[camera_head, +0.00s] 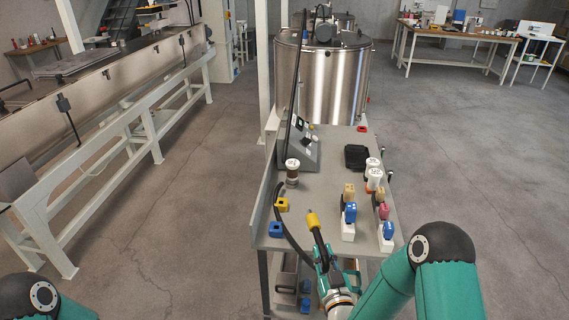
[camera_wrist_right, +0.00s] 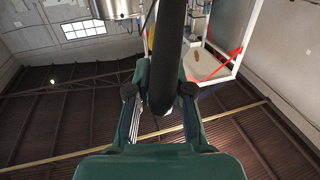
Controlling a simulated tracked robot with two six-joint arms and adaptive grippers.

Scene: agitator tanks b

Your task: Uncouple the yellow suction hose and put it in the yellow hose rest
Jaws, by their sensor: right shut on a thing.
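My right gripper (camera_head: 322,262) is shut on the black suction hose (camera_head: 319,238), above the near end of the grey bench. The hose's yellow end (camera_head: 313,220) points up and away from me, apart from the couplings on the bench. In the right wrist view the black hose (camera_wrist_right: 167,55) runs between the two fingers of my right gripper (camera_wrist_right: 155,95). A yellow holder (camera_head: 282,204), seemingly the yellow hose rest, sits at the bench's left edge, left of the hose end. A dark curved hose passes beside it towards my gripper. My left gripper is out of view.
A blue holder (camera_head: 276,229) sits nearer on the left edge. White blocks with blue (camera_head: 350,212), pink (camera_head: 383,211) and tan fittings stand right of the hose. A brown jar (camera_head: 292,172), a control box (camera_head: 301,150) and white bottles (camera_head: 374,176) stand farther back. The bench middle is clear.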

